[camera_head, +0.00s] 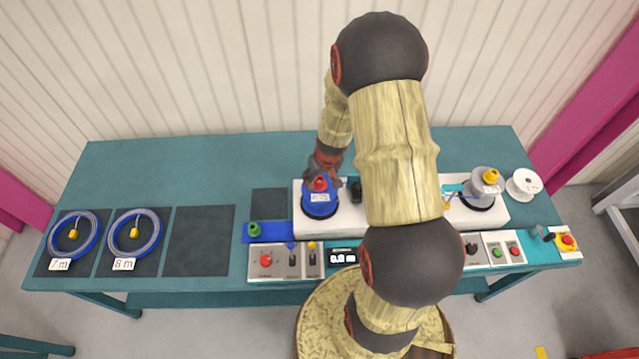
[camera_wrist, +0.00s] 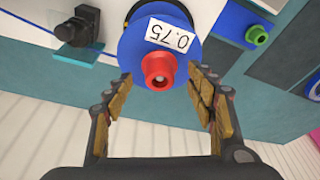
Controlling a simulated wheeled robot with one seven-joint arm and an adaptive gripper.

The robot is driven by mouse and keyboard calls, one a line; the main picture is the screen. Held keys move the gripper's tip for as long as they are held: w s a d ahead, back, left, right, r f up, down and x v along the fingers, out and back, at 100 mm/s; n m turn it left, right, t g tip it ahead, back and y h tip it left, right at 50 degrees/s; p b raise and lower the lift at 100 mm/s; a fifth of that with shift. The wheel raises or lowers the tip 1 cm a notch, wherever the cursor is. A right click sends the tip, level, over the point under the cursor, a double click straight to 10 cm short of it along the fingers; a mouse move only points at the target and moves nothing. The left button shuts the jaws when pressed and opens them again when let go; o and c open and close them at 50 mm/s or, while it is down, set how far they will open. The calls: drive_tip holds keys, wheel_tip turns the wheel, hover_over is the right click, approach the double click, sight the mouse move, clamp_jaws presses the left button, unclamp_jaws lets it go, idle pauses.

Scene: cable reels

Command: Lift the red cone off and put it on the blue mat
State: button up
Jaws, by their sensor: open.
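The red cone (camera_head: 320,184) sits at the centre of a blue reel (camera_head: 321,204) on the left part of the white machine. In the wrist view the red cone (camera_wrist: 159,69) stands out from the blue reel (camera_wrist: 130,47), which bears a label reading 0.75. My gripper (camera_wrist: 163,82) is open, with its fingers to either side of the cone and no visible contact. In the head view my gripper (camera_head: 325,165) is just behind and above the cone, partly hidden. The blue mat (camera_head: 270,233) lies left of the machine, with a green cone (camera_head: 254,229) on its left part.
Black knob (camera_wrist: 77,28) stands beside the reel. Control panel (camera_head: 286,261) runs along the front. Two blue cable coils (camera_head: 73,238) lie on dark mats at left. Grey reel with yellow cone (camera_head: 486,182) and white spool (camera_head: 523,185) are at right. Table's back left is clear.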

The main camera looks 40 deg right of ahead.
drive_tip(key=shift+w+f, duration=0.15)
drive_tip(key=shift+f, duration=0.55)
drive_tip(key=shift+c, duration=0.3)
drive_tip(key=c, duration=1.1)
